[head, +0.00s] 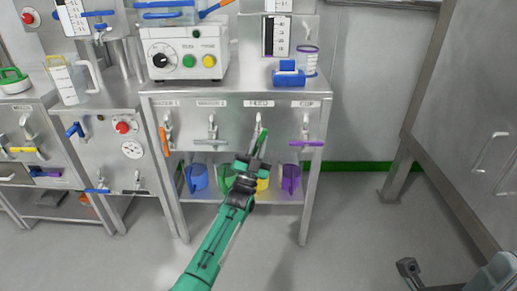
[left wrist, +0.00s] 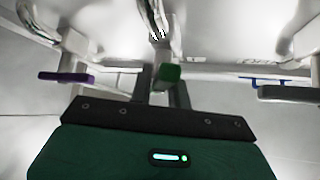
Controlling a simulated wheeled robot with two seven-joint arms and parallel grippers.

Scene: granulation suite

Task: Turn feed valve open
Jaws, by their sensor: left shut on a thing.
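The feed valve (head: 259,121) is on the front panel of the steel bench, under a label that seems to read FEED. Its green handle (head: 264,137) points down and slightly right towards me; its end also shows in the left wrist view (left wrist: 168,76). My left gripper (head: 259,157) reaches up from below and is shut on the green handle. In the left wrist view its dark fingers (left wrist: 162,93) stand on either side of the handle's end. The gripper hides part of the handle. My right gripper cannot be made out.
Neighbouring valves have an orange handle (head: 164,141), a pale handle (head: 211,141) and a purple handle (head: 306,143), the purple one close on the right. Blue (head: 197,178) and purple (head: 290,178) containers stand on the lower shelf. A control box (head: 186,50) stands on top.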

